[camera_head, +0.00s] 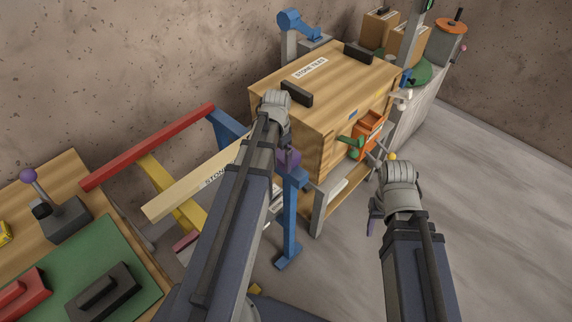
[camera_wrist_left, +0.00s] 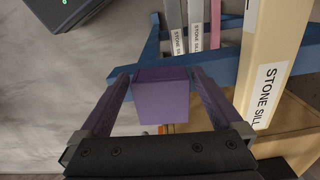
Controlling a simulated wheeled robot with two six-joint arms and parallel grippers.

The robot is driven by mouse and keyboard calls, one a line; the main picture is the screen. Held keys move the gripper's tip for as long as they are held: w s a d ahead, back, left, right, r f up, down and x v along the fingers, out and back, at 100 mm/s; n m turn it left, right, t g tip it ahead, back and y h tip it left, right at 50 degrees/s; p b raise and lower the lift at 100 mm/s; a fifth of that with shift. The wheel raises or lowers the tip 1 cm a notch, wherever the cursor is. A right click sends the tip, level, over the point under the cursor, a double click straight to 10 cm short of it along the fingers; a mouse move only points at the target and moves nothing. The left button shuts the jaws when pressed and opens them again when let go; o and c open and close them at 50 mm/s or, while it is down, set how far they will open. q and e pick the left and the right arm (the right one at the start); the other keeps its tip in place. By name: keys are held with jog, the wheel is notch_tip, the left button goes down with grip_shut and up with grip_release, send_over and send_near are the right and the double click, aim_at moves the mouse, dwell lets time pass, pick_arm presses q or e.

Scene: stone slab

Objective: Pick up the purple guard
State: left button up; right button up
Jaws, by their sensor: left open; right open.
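The purple guard (camera_wrist_left: 161,103) is a boxy block at the blue trestle's frame in the left wrist view. My left gripper (camera_wrist_left: 161,74) is open, with one finger on each side of the guard. Narrow gaps seem to show beside it, and I cannot tell whether a finger touches it. In the head view a small purple patch (camera_head: 289,158) shows beside my left arm, above the blue trestle leg; the arm hides much of that spot. My right gripper (camera_head: 372,222) hangs over the floor at the right, away from the guard, and its fingertips are partly hidden.
The blue trestle (camera_head: 291,225) carries a beam labelled stone sill (camera_wrist_left: 270,75). A wooden crate (camera_head: 335,75) stands behind on a bench, with an orange holder (camera_head: 368,128) at its front. A workbench (camera_head: 62,172) with tools is at the left. Floor at the right is clear.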

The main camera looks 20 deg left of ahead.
pick_arm(q)
jog(key=shift+f, duration=0.25)
jog(key=shift+c, duration=0.4)
jog(key=c, duration=1)
notch_tip(320, 180, up, 10)
jog(key=p, duration=1)
